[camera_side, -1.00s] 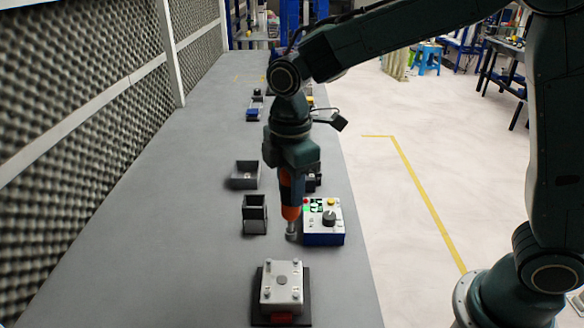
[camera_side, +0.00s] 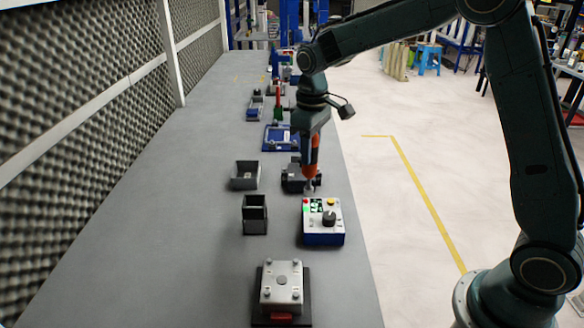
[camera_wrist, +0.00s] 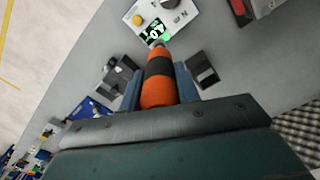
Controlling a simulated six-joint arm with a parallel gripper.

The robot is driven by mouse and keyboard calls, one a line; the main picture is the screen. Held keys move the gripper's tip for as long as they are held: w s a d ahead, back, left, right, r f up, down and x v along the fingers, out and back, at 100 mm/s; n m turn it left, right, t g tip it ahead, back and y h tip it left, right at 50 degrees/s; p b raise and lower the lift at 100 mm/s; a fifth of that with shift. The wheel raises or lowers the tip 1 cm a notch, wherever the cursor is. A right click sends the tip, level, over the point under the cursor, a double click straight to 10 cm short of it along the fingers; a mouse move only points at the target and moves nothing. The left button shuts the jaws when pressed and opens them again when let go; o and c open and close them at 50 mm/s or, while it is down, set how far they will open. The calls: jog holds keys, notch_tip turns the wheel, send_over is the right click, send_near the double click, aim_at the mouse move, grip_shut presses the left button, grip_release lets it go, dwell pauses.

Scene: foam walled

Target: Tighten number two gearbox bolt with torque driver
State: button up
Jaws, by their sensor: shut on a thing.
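My gripper (camera_side: 313,140) is shut on the orange and black torque driver (camera_side: 310,168), which hangs upright with its tip down. In the side view the driver is over or just in front of a black holder (camera_side: 292,180), behind the control box; I cannot tell whether they touch. The wrist view shows the driver (camera_wrist: 158,85) between my gripper's fingers (camera_wrist: 160,95). The grey gearbox (camera_side: 282,287) sits on a dark base at the front of the bench, with bolts at its top corners. It is well apart from the driver. The bolt numbers cannot be read.
The white and blue control box (camera_side: 323,237) with a dial and green display stands between gearbox and driver. Two dark open bins (camera_side: 255,222) (camera_side: 244,182) stand to its left. A blue tray (camera_side: 270,146) lies farther back. The bench's left side is clear beside the foam wall.

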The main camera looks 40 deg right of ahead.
jog(key=shift+a, duration=0.1)
dwell(0.4)
jog(key=s+a+r+n, duration=0.1)
jog(key=s+a, duration=0.3)
jog(key=a, duration=0.6)
jog(key=s+a+r+n, duration=0.1)
jog(key=s+a+r, duration=0.2)
jog(key=a, duration=0.6)
jog(key=shift+s+a+r+n, duration=0.3)
jog(key=shift+s+a+r, duration=0.05)
jog(key=shift+r, duration=0.15)
jog(key=shift+f, duration=3.8)
dwell(1.3)
